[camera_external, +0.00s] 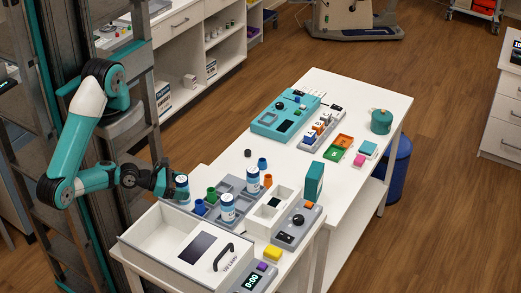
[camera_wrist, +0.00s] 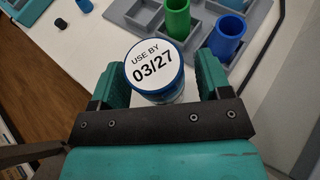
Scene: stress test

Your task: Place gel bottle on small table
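A bottle with a blue rim and a white lid marked "USE BY 03/27" (camera_wrist: 155,65) stands upright between the fingers of my gripper (camera_wrist: 160,85) in the wrist view. The same bottle (camera_external: 182,190) shows in the external view at the left edge of the table, with my gripper (camera_external: 168,182) reaching it from the left. A narrow light gap seems to show beside the right finger, so I cannot tell whether the fingers press on it. Its front label is not readable. The small table (camera_external: 335,100) is white and long. I cannot tell which bottle is the gel bottle.
A grey compartment tray (camera_external: 213,212) holds blue and green cups and two similar bottles (camera_external: 227,208) (camera_external: 253,181). A white box with a dark handle (camera_external: 223,257) stands in front. A teal device (camera_external: 280,117) and a teal pot (camera_external: 381,121) stand farther back. The table's far right is partly clear.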

